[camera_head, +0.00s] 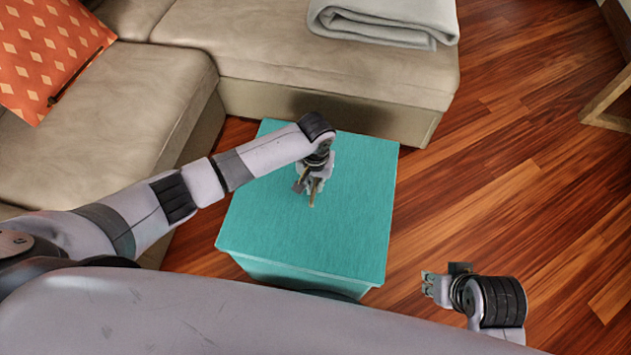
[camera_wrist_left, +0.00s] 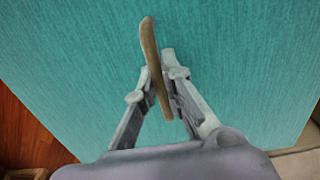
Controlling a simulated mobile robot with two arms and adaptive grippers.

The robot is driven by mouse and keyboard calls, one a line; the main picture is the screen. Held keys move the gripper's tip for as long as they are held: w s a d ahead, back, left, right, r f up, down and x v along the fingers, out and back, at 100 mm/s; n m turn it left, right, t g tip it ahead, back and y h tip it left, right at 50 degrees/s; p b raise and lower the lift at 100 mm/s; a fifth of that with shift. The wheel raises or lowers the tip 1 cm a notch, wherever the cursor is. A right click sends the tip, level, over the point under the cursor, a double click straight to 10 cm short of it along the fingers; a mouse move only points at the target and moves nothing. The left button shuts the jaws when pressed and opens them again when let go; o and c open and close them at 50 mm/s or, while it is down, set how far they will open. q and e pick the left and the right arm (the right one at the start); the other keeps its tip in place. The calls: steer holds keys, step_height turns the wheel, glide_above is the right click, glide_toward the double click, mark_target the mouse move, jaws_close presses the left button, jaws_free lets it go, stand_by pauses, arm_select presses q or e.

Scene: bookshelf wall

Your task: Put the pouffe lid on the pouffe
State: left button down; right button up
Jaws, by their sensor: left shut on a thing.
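The teal pouffe lid (camera_head: 350,225) lies flat over the pouffe (camera_head: 300,277) in the head view, and only a strip of the pouffe's front side shows below the lid's front edge. I cannot tell whether a gap remains between them. A tan strap-like handle (camera_wrist_left: 148,45) stands up from the lid; it also shows in the head view (camera_head: 312,202). My left gripper (camera_head: 312,184) is above the lid's middle, shut on the handle; its fingers (camera_wrist_left: 158,95) also show in the left wrist view. My right gripper (camera_head: 428,285) is empty, right of the pouffe; its finger opening is unclear.
A beige sofa (camera_head: 270,65) stands close behind and left of the pouffe, with a folded grey blanket (camera_head: 385,20) and an orange patterned cushion (camera_head: 45,50) on it. Wooden floor (camera_head: 490,190) is clear to the right. A wooden furniture leg (camera_head: 605,105) shows at the right edge.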

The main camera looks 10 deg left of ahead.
arm_select(q)
steer(key=c, duration=1.8)
jaws_free()
steer(key=shift+o, duration=0.8)
steer(key=shift+s+f, duration=0.1)
steer(key=shift+f, duration=0.05)
steer(key=shift+r, duration=0.45)
step_height(320, 180, up, 11)
steer(key=shift+r, duration=0.2)
